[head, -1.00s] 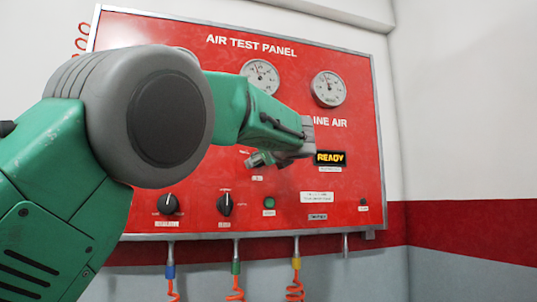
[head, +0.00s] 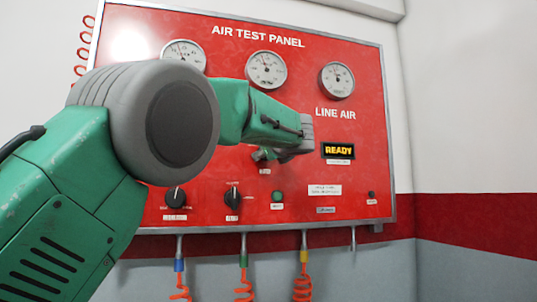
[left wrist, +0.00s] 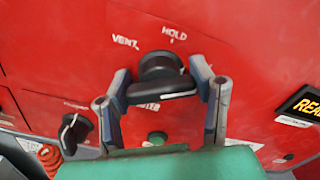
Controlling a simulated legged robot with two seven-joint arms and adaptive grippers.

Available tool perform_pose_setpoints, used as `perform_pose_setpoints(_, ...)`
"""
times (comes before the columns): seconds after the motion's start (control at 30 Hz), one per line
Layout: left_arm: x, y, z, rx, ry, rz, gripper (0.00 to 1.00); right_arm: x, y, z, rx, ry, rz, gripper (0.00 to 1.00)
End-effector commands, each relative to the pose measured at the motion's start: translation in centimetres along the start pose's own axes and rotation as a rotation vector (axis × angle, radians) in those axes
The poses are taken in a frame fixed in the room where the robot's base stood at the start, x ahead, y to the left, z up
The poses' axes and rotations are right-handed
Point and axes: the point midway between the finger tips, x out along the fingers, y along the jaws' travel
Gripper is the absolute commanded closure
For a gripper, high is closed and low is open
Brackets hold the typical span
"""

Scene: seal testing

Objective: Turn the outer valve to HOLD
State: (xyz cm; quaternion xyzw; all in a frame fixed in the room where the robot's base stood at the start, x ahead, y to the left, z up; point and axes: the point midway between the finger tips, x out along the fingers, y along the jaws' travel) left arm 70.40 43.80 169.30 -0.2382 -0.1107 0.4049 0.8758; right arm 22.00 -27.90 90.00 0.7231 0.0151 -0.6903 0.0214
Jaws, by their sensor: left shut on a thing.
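The outer valve is a black round knob with a bar handle (left wrist: 160,75) on the red panel, seen in the left wrist view. VENT is printed above it to the left, and HOLD (left wrist: 174,34) above it. The white line on the handle points to the right, not at HOLD. My left gripper (left wrist: 162,84) has one finger at each end of the handle and is shut on it. In the head view my left gripper (head: 268,154) is at the panel, left of the READY display, and my arm hides the valve. My right gripper is not in view.
The air test panel (head: 240,100) carries several gauges and a lit READY display (head: 338,151). Orange coiled hoses (head: 243,287) hang under the panel. The wall to the right is clear.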

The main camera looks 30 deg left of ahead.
Motion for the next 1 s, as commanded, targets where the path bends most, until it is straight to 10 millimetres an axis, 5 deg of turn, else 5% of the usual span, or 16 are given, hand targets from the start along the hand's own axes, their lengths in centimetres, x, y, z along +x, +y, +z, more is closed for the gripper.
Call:
perform_pose_setpoints(0.37, -0.2, 0.1, -1.0, -0.163, 0.009, 0.005, 0.79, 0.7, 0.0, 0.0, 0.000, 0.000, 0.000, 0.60)
perform_pose_setpoints(1.0, -0.2, 0.4, -1.4, -0.742, 0.009, 0.012, 0.79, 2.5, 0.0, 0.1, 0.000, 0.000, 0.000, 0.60)
